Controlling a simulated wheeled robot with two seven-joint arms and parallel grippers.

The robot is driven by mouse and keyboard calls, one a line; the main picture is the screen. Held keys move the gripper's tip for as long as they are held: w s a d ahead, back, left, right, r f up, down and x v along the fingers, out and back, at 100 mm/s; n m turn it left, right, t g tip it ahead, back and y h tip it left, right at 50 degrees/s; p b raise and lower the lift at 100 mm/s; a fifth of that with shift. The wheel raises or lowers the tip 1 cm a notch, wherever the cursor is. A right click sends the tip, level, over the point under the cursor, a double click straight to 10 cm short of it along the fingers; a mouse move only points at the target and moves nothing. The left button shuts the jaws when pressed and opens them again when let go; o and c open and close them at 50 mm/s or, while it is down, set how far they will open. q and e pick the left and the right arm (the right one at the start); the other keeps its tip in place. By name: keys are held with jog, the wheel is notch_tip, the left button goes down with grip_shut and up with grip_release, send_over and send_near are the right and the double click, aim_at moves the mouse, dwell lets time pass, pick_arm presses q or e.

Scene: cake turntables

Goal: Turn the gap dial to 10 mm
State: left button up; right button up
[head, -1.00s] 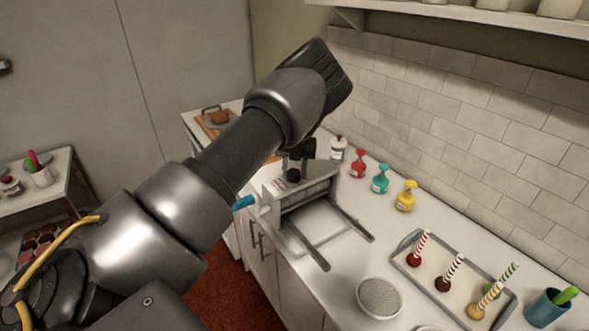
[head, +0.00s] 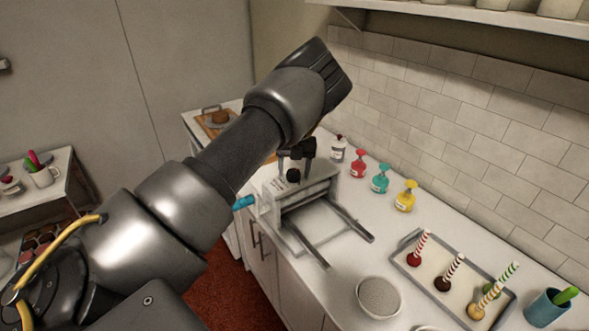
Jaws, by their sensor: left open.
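A grey-white sheeter-like machine (head: 318,188) stands on the counter, with two dark rails in front and a blue handle (head: 243,202) on its left side. A small black knob (head: 293,176), which looks like the gap dial, is on its top; its markings are too small to read. My left gripper (head: 297,151) points down from the end of my left arm, just above and behind the knob in the picture. Its dark fingers are open with nothing seen between them. I cannot tell whether they touch the knob. My right gripper is not in view.
Beyond the machine stand a white bottle (head: 338,149) and red, teal and yellow bottles (head: 405,197). A bowl (head: 379,296) and a tray (head: 409,247) of striped sticks are at the right. A wooden board (head: 215,125) lies at the far counter end.

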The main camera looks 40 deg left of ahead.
aim_at(297, 171)
pick_arm(q)
jog(key=shift+r, duration=0.2)
notch_tip(297, 171, up, 10)
jog(key=b, duration=0.2)
jog(key=shift+w+d+r+b, duration=0.2)
jog(key=shift+w+d+b, duration=0.1)
jog(key=shift+b, duration=0.1)
